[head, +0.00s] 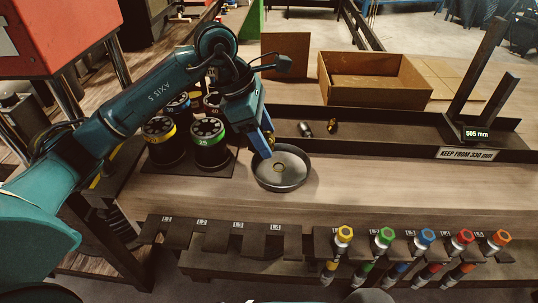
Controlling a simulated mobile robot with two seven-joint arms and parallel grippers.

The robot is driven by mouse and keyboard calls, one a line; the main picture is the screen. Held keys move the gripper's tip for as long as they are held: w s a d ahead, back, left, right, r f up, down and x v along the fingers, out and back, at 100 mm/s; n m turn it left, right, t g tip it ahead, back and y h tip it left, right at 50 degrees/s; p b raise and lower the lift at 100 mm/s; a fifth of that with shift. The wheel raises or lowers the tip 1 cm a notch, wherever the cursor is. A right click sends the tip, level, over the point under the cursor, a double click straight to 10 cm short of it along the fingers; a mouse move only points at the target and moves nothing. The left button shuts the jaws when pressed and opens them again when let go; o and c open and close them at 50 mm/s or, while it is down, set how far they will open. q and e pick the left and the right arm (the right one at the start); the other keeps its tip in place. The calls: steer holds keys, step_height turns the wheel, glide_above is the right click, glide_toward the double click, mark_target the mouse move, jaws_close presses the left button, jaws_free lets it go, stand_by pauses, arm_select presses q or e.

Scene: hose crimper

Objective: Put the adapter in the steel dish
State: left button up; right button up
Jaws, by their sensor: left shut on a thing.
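The steel dish (297,183) is a round dark metal bowl on the wooden bench, with a small brassy ring mark at the middle of its floor. My left gripper (265,149) has blue fingers that point down at the dish's back left rim. It is shut on a small brass-coloured piece, the adapter (271,139), mostly hidden by the fingers. The piece appears above the rim; I cannot tell if it touches the dish. My right gripper is not in view.
Several dark round dies (209,150) stand on a mat left of the dish. A long dark tray (400,143) behind holds a grey fitting (305,129) and a brass-and-black fitting (332,126). A cardboard box (375,98) stands behind. Colour-capped hoses (386,237) hang along the front rack.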

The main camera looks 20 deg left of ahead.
mark_target(271, 170)
arm_select(q)
steer(key=shift+f, duration=3.35)
steer(key=o, duration=0.6)
steer(key=shift+f, duration=0.1)
steer(key=shift+c, duration=0.2)
steer(key=shift+o, duration=1)
steer(key=shift+p, duration=0.3)
steer(key=shift+r, duration=0.35)
steer(key=shift+a+r, duration=0.25)
steer(key=shift+r, duration=0.05)
steer(key=b+v, duration=0.1)
steer(key=v, duration=1)
steer(key=shift+b, duration=0.4)
steer(key=shift+s, duration=0.1)
